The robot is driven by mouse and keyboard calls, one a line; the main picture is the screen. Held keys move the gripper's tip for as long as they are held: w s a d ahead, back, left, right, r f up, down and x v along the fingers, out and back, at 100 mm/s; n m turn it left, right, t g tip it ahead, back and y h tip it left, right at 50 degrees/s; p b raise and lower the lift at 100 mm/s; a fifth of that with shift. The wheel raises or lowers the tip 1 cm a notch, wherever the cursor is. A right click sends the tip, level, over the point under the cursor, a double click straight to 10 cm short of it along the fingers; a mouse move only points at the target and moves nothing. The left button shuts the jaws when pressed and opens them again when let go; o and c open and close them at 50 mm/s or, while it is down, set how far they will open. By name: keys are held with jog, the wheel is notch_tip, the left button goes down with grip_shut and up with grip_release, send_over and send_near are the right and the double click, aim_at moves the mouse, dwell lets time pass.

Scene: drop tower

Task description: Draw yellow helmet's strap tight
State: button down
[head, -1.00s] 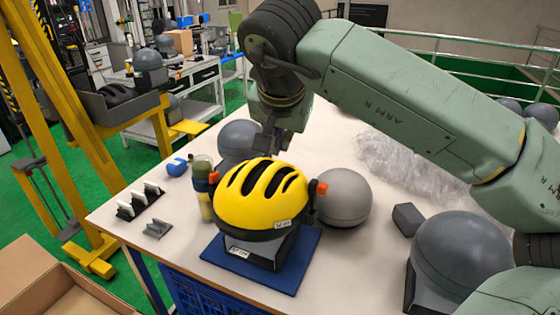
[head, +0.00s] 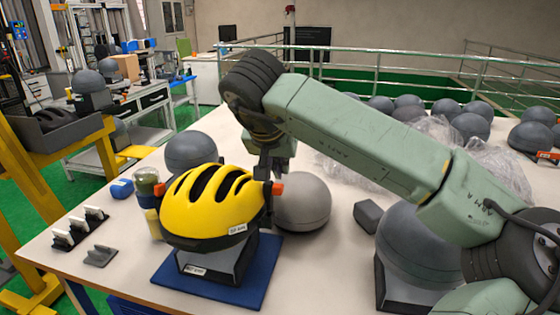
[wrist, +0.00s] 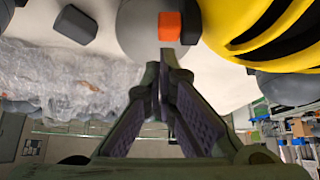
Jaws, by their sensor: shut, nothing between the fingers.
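The yellow helmet (head: 212,203) with black vents sits on a dark block on a blue base plate (head: 215,285). An orange tab (head: 277,188) on a dark piece sticks out at the helmet's right side; a strap itself cannot be clearly made out. My gripper (head: 268,176) points down beside the helmet's right side, close to that tab. In the wrist view my gripper (wrist: 167,58) is shut and empty, with the orange tab (wrist: 170,26) just beyond the fingertips. I cannot tell whether they touch. The helmet (wrist: 265,30) fills the upper right there.
A light grey dome (head: 303,202) stands right behind the helmet, and a dark grey dome (head: 190,152) stands behind it to the left. A large dome (head: 415,250) and clear wrap (head: 435,135) lie right.

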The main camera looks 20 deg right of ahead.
aim_at(280, 187)
jog(key=shift+s+a+f, duration=0.1)
jog(key=shift+f, duration=0.45)
jog(key=f+b, duration=0.3)
jog(key=f, duration=0.1)
jog(key=shift+s+a+f+b, duration=0.1)
jog(key=shift+s+b, duration=0.2)
jog(key=shift+b, duration=0.1)
jog(key=shift+r, duration=0.2)
